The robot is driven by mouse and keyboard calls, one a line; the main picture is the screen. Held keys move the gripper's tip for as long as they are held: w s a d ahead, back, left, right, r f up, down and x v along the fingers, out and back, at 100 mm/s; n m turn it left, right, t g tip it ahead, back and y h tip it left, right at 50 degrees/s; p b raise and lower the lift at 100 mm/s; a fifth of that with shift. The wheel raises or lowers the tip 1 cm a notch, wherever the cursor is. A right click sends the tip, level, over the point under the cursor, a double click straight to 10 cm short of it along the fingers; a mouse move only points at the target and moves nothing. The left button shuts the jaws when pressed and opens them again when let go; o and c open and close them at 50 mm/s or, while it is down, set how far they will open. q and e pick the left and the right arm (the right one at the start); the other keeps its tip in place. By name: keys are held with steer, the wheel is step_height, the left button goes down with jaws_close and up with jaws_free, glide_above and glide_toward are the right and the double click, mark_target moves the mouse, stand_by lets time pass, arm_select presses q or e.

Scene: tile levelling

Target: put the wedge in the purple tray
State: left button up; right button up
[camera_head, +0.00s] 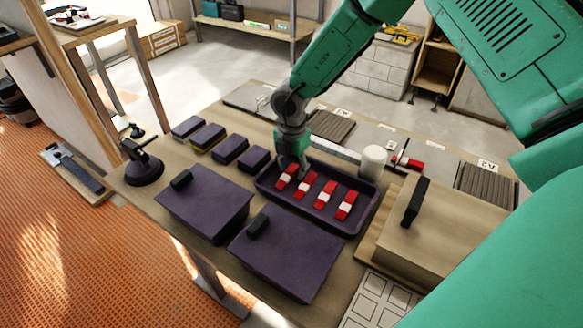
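The purple tray (332,227) lies on the workbench and holds several red wedges with white bands in a row, among them one at the right end (347,205). The leftmost wedge (285,181) lies just below my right gripper (297,174). My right gripper points down into the tray's back left part, and its fingers look close to or touching that wedge. Whether they are open or shut on it is too small to tell. Another red wedge (410,162) lies outside the tray, behind it to the right. My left gripper is not in view.
Two purple boxes with black handles (204,203) (287,258) stand in front of the tray. Several small purple blocks (230,150) line the left. A white cylinder (373,162) stands at the tray's back right. A wooden block with a black handle (448,225) is on the right.

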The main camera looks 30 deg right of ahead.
mark_target(291, 169)
steer(key=shift+a, duration=0.15)
steer(key=shift+a+r, duration=0.1)
steer(key=shift+r, duration=0.2)
step_height(291, 169, up, 12)
steer(key=p, duration=0.1)
steer(key=shift+f, duration=0.2)
stand_by(0.3)
